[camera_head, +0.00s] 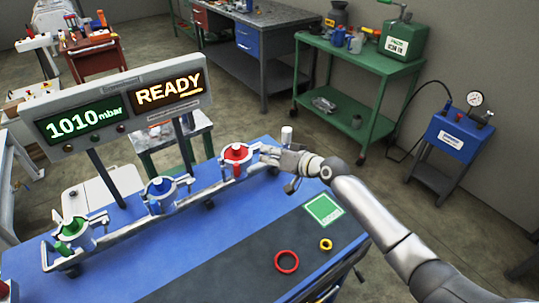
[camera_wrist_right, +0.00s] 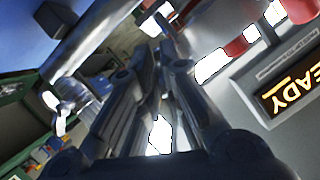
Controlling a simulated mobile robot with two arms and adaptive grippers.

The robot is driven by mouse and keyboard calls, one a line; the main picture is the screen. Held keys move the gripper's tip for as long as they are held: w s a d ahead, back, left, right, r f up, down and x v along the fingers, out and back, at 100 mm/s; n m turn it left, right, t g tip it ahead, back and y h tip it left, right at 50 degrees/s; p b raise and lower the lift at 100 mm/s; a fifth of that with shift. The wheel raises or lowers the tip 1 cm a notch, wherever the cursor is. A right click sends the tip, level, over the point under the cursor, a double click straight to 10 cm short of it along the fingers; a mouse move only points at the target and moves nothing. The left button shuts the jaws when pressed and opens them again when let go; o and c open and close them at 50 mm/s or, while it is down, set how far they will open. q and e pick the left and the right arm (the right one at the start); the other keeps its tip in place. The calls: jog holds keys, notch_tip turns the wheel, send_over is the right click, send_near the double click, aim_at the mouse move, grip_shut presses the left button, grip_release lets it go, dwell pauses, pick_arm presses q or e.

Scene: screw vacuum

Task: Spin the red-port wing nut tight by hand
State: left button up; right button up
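The red port (camera_head: 236,154) stands at the right end of the rail (camera_head: 130,223) on the blue bench, a red-topped fitting in a metal clamp. My right gripper (camera_head: 268,154) is just right of it, its fingertips close to the clamp's right side. The wing nut is hidden or too small to make out. In the right wrist view my gripper's fingers (camera_wrist_right: 163,48) lie close together; blur and glare hide whether anything is between them. Red parts (camera_wrist_right: 237,45) show to their right. My left gripper is not in view.
Blue (camera_head: 160,187) and green (camera_head: 72,228) ports stand farther left on the rail. A display (camera_head: 124,108) reads 1010 mbar and READY. A red ring (camera_head: 287,262), a small yellow ring (camera_head: 325,244) and a green square (camera_head: 323,209) lie on the bench. A green cart (camera_head: 365,75) stands behind.

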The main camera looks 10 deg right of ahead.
jog(key=shift+o, duration=1.4)
jog(key=v, duration=1.2)
